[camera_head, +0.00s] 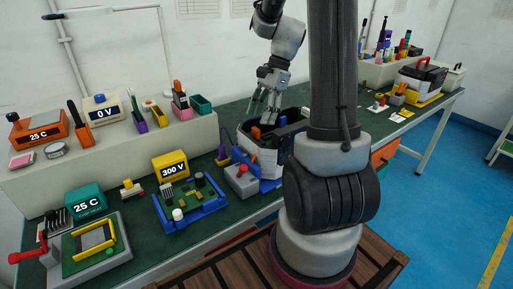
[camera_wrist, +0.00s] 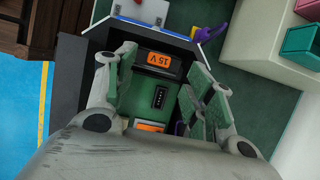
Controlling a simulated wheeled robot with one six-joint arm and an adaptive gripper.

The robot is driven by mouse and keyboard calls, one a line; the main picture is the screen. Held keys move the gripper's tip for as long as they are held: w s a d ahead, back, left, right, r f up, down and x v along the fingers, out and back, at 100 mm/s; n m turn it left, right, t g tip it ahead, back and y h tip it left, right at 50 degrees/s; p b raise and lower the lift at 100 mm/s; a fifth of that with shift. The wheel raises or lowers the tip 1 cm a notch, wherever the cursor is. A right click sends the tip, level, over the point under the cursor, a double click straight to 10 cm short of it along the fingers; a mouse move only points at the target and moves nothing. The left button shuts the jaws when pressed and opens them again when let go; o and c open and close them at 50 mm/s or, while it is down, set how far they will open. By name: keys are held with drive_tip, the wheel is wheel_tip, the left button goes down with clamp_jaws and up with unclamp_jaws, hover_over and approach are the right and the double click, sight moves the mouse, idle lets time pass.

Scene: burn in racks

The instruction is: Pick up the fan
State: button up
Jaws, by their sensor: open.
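I cannot make out a fan for certain in either view. My gripper (camera_head: 264,104) hangs over the dark open-topped bin (camera_head: 292,117) on the green bench in the head view. In the wrist view my gripper (camera_wrist: 165,95) has its two fingers spread apart, with nothing seen held between them. Below and between the fingers is an orange 15 V display (camera_wrist: 160,64), with a small black slotted part (camera_wrist: 160,97) on a green surface nearer me. The fingers and wrist hide part of the bin's inside.
A grey box with a red knob (camera_head: 241,180) stands left of the bin. A blue tray with a green board (camera_head: 190,203) and a yellow 300 V meter (camera_head: 170,165) lie farther left. A raised shelf (camera_head: 110,150) runs behind. My arm hides part of the bench.

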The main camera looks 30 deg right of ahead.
drive_tip(key=x, duration=0.5)
drive_tip(key=shift+s, duration=0.1)
drive_tip(key=shift+c, duration=0.2)
clamp_jaws()
